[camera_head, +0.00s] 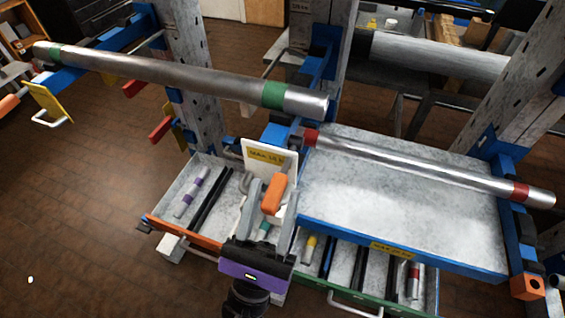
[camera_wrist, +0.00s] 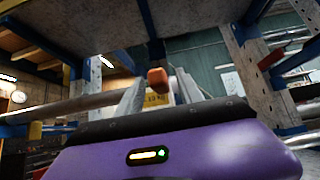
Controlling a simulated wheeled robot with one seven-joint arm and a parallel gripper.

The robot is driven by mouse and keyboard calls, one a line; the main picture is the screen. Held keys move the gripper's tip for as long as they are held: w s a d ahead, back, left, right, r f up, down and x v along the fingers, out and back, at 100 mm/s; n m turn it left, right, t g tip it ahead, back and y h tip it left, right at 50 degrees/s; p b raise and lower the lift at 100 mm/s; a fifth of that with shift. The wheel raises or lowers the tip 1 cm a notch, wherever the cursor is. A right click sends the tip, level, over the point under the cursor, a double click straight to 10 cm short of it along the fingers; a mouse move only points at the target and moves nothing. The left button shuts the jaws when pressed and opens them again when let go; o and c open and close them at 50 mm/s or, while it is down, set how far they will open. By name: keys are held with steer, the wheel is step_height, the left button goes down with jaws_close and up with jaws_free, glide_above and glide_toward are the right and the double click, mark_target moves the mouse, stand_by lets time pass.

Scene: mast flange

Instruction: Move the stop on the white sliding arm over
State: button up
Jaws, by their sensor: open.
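A white upright plate with a yellow label (camera_head: 266,156) stands beside the left end of the blue-edged tray; it looks like the white arm. An orange block (camera_head: 273,194), likely the stop, shows in front of it. In the wrist view the orange block (camera_wrist: 157,78) is centred between my fingers, above the yellow label (camera_wrist: 154,99). My gripper (camera_head: 262,189), with a purple body, is open and reaches up toward the plate. It also shows in the wrist view (camera_wrist: 158,95). I cannot tell whether either finger touches the block. My gripper hides the plate's lower part.
A steel tube with green bands (camera_head: 190,78) crosses above on the left. A tube with red bands (camera_head: 420,167) lies over the grey tray (camera_head: 400,215). Open drawers holding rods (camera_head: 190,190) sit below and left. Perforated posts (camera_head: 190,60) rise behind. Floor is clear at left.

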mark_target(277, 183)
steer(key=shift+p+x, duration=0.75)
steer(key=shift+x, duration=1.55)
jaws_close()
